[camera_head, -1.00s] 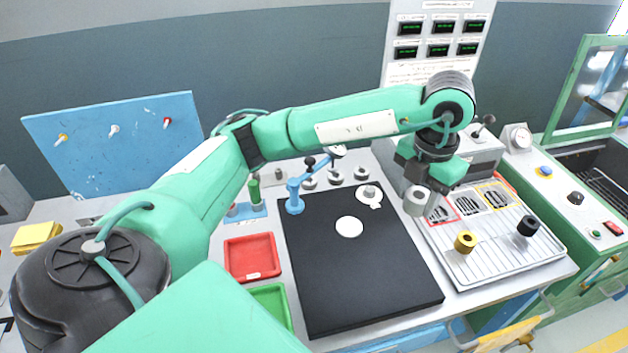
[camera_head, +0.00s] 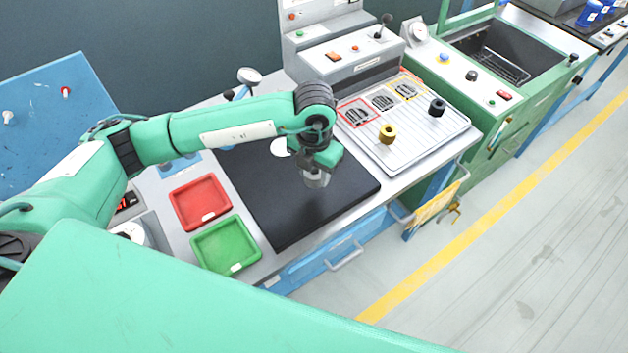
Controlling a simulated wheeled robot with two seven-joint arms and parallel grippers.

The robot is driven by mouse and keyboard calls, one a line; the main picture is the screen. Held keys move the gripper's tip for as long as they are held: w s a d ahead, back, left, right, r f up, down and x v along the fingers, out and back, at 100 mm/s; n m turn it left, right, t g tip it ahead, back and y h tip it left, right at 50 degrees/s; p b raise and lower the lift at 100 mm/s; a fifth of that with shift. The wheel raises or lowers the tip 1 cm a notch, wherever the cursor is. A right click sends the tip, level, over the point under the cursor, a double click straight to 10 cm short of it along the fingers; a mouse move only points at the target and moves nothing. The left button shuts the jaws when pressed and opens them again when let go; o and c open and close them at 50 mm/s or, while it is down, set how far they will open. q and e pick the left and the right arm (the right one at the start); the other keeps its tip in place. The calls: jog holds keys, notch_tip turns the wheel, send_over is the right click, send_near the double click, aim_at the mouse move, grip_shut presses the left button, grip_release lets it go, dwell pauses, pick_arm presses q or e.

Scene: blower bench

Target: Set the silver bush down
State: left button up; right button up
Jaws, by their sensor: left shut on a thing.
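The silver bush (camera_head: 316,180) is a short grey cylinder held under my left gripper (camera_head: 315,169). My left gripper is shut on it, and its fingers are largely hidden by the wrist. The bush is over the right part of the black mat (camera_head: 270,211); I cannot tell whether it touches the mat. A brass bush (camera_head: 387,134) and a black bush (camera_head: 437,107) stand on the ribbed tray (camera_head: 400,155) to the right. My right gripper is not in view.
A red tray (camera_head: 200,202) and a green tray (camera_head: 226,246) lie left of the mat. A white disc (camera_head: 281,147) is at the mat's back. A grey control box (camera_head: 345,55) stands behind the ribbed tray. The mat's front is clear.

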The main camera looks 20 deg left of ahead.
aim_at(314, 193)
pick_arm(q)
jog(key=shift+f, duration=0.35)
notch_tip(314, 193, down, 4)
jog(key=shift+r+p, duration=0.1)
jog(key=shift+p, duration=0.25)
jog(key=shift+f, duration=0.3)
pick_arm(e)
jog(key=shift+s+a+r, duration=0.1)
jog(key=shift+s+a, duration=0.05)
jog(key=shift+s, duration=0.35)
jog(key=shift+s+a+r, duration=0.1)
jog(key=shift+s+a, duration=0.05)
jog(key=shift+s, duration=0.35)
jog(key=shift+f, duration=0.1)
pick_arm(q)
jog(key=shift+f, duration=0.15)
jog(key=o, duration=1.1)
jog(key=shift+o, duration=0.2)
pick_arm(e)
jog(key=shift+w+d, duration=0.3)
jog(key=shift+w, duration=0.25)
